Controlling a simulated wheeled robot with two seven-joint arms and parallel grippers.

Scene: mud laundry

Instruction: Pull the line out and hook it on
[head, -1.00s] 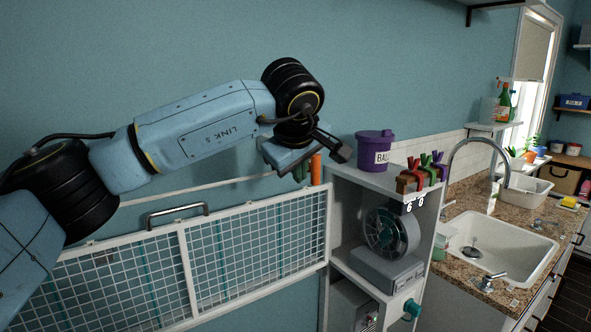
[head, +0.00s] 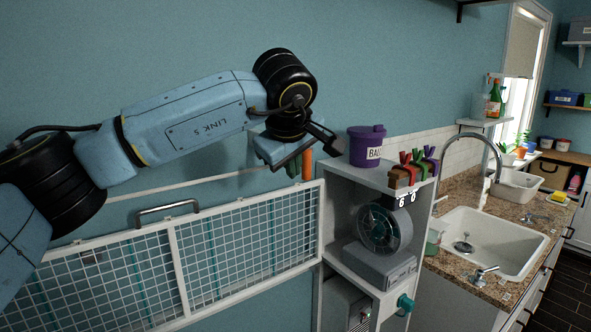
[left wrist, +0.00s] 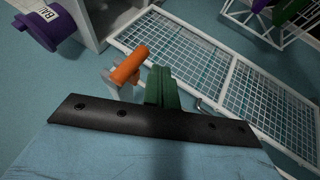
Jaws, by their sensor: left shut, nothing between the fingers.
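My left gripper (head: 294,168) is in front of the blue wall, above the right end of a white mesh rack. Its green fingers are closed together with nothing between them; they also show in the left wrist view (left wrist: 162,87). An orange cylinder (head: 307,165) stands upright just right of the fingers. In the left wrist view the orange cylinder (left wrist: 130,66) lies beside the fingers, with a pale bracket by it; whether they touch is unclear. A thin white line (head: 170,187) runs across the wall behind my arm toward the gripper. Its right end is hidden. I see no right gripper.
The white mesh rack (head: 173,262) with a grey handle (head: 168,208) is on the wall below. A white shelf unit (head: 347,170) close on the right carries a purple bin (head: 367,147) and coloured clips (head: 412,167). A sink (head: 490,243) is farther right.

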